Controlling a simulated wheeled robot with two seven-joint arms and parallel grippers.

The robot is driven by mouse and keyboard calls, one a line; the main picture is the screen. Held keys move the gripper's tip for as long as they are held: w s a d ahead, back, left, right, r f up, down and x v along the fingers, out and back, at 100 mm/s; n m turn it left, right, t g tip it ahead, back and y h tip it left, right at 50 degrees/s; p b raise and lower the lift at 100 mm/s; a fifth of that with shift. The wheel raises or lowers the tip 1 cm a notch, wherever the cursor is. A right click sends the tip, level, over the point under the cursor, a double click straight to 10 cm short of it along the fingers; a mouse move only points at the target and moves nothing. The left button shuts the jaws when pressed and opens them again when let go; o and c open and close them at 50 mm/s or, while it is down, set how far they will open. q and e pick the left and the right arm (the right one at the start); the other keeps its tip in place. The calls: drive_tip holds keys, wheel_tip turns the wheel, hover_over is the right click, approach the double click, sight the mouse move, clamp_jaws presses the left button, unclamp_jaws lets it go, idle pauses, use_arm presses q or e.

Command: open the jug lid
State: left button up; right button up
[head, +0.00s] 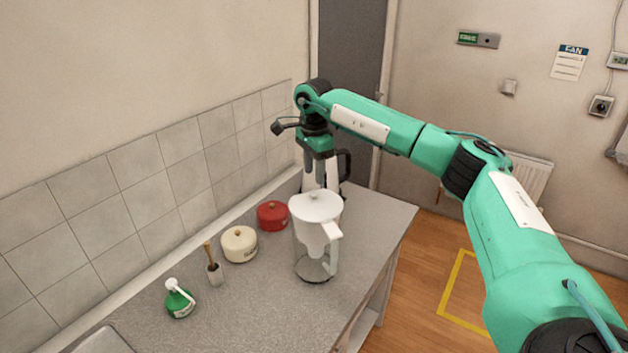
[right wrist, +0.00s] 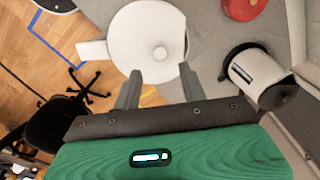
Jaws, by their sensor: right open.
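The jug (head: 302,248) stands upright on the grey counter, with a clear body and a white handle toward the front right. Its round white lid (head: 314,206) lies flat on top, with a small knob, and looks closed. In the right wrist view the lid (right wrist: 140,32) is just beyond the fingertips, its knob near the gap between them. My right gripper (head: 320,184) points down behind and above the jug; it also shows in the right wrist view (right wrist: 159,78). It is open and empty, and I see no clear contact with the lid. My left gripper is not in view.
A white kettle with a black handle (head: 345,163) stands close behind the jug. The counter's front right is clear.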

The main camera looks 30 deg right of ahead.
sight(314, 193)
wheel_tip(314, 193, down, 4)
drive_tip(key=shift+f+p, duration=0.1)
drive_tip(key=shift+p, duration=0.75)
drive_tip(key=shift+f, duration=0.75)
clamp_jaws()
